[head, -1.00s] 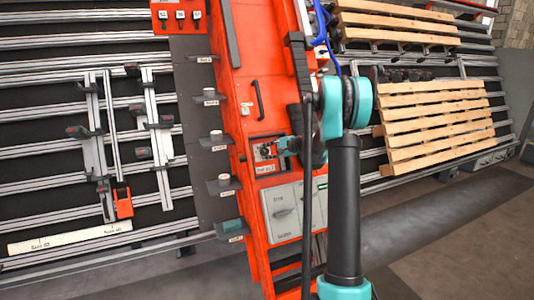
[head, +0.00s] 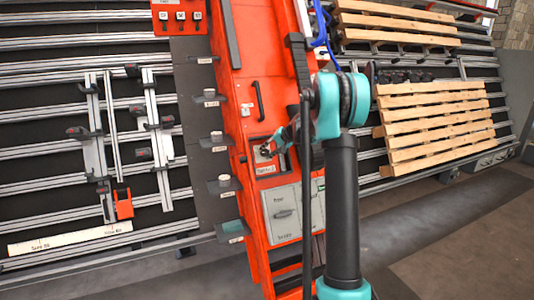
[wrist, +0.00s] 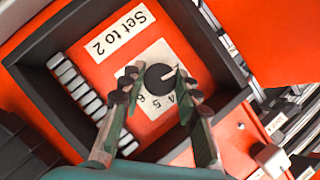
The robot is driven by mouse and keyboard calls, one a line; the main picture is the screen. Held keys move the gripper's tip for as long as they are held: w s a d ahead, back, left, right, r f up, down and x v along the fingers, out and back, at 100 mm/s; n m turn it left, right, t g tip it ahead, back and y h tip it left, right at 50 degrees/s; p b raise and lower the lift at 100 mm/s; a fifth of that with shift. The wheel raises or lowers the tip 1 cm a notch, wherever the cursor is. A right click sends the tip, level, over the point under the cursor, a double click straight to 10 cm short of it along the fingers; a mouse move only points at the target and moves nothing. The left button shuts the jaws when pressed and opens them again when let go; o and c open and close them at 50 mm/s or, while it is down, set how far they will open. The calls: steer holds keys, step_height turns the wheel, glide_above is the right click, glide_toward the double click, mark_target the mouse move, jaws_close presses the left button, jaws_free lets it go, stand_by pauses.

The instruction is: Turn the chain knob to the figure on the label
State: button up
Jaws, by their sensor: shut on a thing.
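The chain knob (wrist: 159,77) is a round black dial with a white pointer line, on a pale plate inside a red, dark-walled recess. In the wrist view its pointer aims to the upper right. The figures 4, 5 and 6 show below the knob; I cannot read a figure at the pointer's tip. My gripper (wrist: 157,84) is shut on the knob, one finger on each side. In the head view my gripper (head: 275,144) reaches into the recess and hides most of the knob.
A row of small pale blocks (wrist: 76,85) lines the recess's left side. A grey panel (head: 284,213) sits below on the red gantry, and wooden pallets (head: 435,120) lean on the right.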

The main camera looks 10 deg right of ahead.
stand_by(0.5)
steer(key=o, duration=1.2)
steer(key=shift+c, duration=0.2)
steer(key=v, duration=1.2)
steer(key=shift+a, duration=0.1)
steer(key=s+f+n+h, duration=0.1)
steer(key=s+f, duration=0.6)
steer(key=s, duration=0.8)
steer(key=s+a+f+n+g+h, duration=0.1)
steer(key=s+f, duration=0.6)
steer(key=s, duration=0.8)
steer(key=s+a+f+n+g+h, duration=0.1)
steer(key=s+f+h, duration=0.3)
steer(key=s+f, duration=0.4)
steer(key=s+n, duration=0.1)
steer(key=s, duration=0.6)
steer(key=shift+a+h, duration=0.2)
steer(key=shift+h, duration=0.1)
